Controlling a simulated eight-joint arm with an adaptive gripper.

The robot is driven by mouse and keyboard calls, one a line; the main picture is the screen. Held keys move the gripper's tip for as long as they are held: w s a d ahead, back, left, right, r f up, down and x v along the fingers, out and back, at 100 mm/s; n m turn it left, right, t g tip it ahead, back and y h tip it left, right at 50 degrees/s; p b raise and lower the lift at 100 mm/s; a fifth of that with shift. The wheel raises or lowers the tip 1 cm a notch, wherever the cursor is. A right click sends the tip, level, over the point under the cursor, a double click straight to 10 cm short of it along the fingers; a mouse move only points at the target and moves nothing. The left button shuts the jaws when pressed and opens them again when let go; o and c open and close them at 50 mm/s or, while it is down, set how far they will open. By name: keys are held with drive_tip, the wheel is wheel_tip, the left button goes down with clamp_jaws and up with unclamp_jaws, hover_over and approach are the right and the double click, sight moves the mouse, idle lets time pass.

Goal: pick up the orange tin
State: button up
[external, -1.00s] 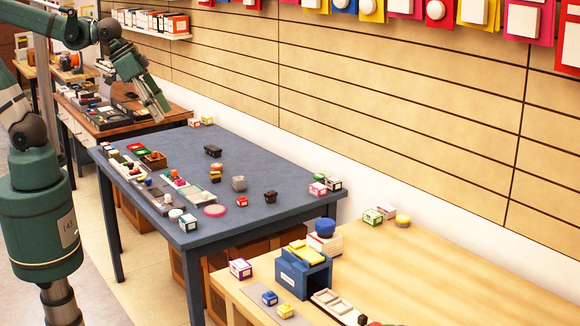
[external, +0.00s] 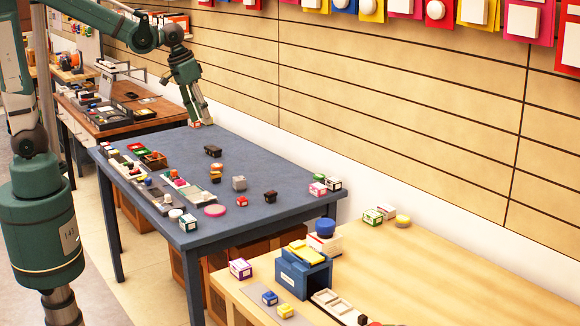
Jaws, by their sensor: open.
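My gripper (external: 201,116) is open and points down over the far back corner of the blue table (external: 262,158). Its fingers are at a small red-and-white box (external: 195,124) there and hide what stands just right of it. I cannot tell whether the fingers touch anything. No thing is clearly an orange tin at this size. A small stack (external: 216,173) with orange and dark parts stands mid-table, well in front of my gripper.
Trays of small items (external: 150,187) line the left edge. The slatted wall (external: 300,80) is close behind the gripper. The table's right back part is mostly clear.

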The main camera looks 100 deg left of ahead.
drive_tip(key=a+f+n+g+b, duration=0.1)
drive_tip(key=a+f+n, duration=0.1)
drive_tip(key=a+f, duration=0.55)
drive_tip(key=a+f+n+g+b, duration=0.15)
drive_tip(key=a+f, duration=0.25)
drive_tip(key=a, duration=0.7)
drive_tip(key=n+h+b, duration=0.2)
drive_tip(key=n, duration=0.2)
hover_over(217, 165)
drive_tip(key=shift+g, duration=0.25)
drive_tip(key=f, duration=1.3)
drive_tip(key=shift+w+d, duration=0.1)
drive_tip(key=shift+d, duration=0.3)
drive_tip(key=shift+a+f, duration=0.2)
drive_tip(key=shift+f, duration=0.1)
drive_tip(key=shift+f, duration=1.2)
drive_tip(key=shift+f, duration=0.1)
drive_tip(key=shift+f+b, duration=0.45)
drive_tip(key=shift+f, duration=2.05)
drive_tip(key=shift+c, duration=0.7)
